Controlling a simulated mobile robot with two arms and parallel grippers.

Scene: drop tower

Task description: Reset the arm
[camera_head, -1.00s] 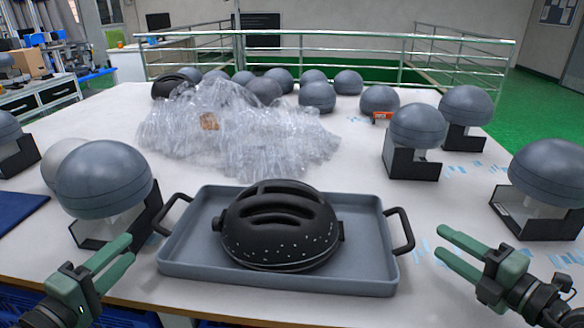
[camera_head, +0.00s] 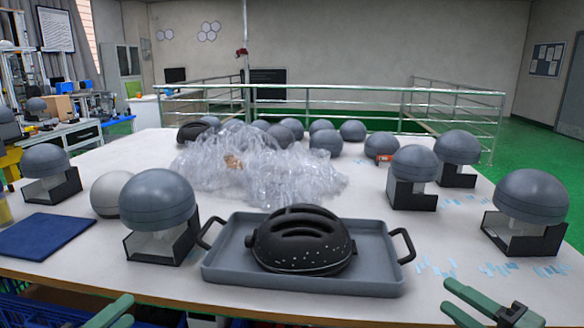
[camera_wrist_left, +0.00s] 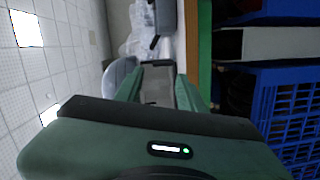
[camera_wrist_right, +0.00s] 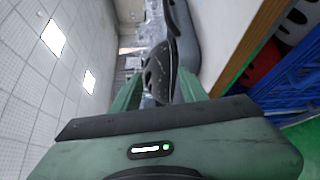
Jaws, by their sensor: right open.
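My left gripper (camera_head: 126,310) is at the bottom left of the head view, partly cut off. Its fingers stand apart in the left wrist view (camera_wrist_left: 160,92), with nothing gripped between them. My right gripper (camera_head: 448,297) is at the bottom right, open and empty, right of the tray. A black vented helmet (camera_head: 302,240) sits in the grey two-handled tray (camera_head: 225,262) near the table's front edge. Both grippers are apart from the tray and helmet. The helmet also shows beyond the right fingers in the right wrist view (camera_wrist_right: 160,72).
Grey domes on black stands (camera_head: 158,200) flank the tray, with more at right. A heap of clear plastic (camera_head: 270,165) and several domes lie behind. A blue pad (camera_head: 42,236) lies at left. Blue crates (camera_wrist_left: 285,115) are below the table edge.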

